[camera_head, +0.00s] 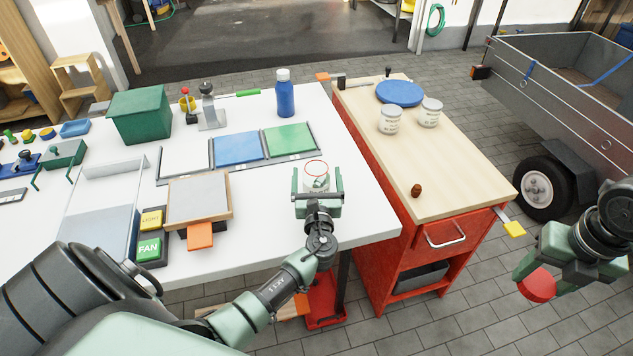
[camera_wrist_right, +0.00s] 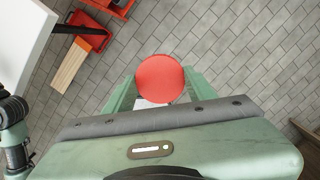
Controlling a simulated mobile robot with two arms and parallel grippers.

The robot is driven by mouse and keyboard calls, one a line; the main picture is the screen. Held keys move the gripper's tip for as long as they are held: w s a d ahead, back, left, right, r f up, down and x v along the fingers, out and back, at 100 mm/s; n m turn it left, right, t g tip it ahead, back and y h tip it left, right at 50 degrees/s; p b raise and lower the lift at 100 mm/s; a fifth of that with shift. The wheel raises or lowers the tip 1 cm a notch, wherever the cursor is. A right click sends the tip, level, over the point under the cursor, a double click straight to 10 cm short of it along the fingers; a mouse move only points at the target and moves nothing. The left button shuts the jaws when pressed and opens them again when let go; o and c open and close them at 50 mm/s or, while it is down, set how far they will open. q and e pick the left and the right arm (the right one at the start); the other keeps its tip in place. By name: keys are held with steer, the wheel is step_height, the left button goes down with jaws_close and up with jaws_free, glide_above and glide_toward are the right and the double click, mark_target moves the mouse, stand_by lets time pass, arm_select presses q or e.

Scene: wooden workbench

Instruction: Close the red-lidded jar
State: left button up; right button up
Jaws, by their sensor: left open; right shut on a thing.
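An open jar (camera_head: 317,183) with a red ring at its mouth stands upright near the right edge of the white table. My left gripper (camera_head: 318,194) is open, with its fingers on either side of the jar; I cannot tell whether they touch it. My right gripper (camera_head: 545,274) is shut on the red lid (camera_head: 536,286) and holds it over the floor, right of the wooden-topped cart. In the right wrist view the round red lid (camera_wrist_right: 160,79) shows face-on between the fingers, apart from the jar.
The white table (camera_head: 352,215) also bears a blue panel (camera_head: 238,149), a green panel (camera_head: 289,138) and a blue bottle (camera_head: 285,98). The red cart (camera_head: 455,160) carries two white jars and a blue disc. A grey trailer (camera_head: 560,100) stands behind my right arm.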

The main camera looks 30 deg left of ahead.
arm_select(q)
steer(key=shift+r, duration=0.1)
steer(key=c, duration=1.8)
steer(key=shift+r, duration=0.1)
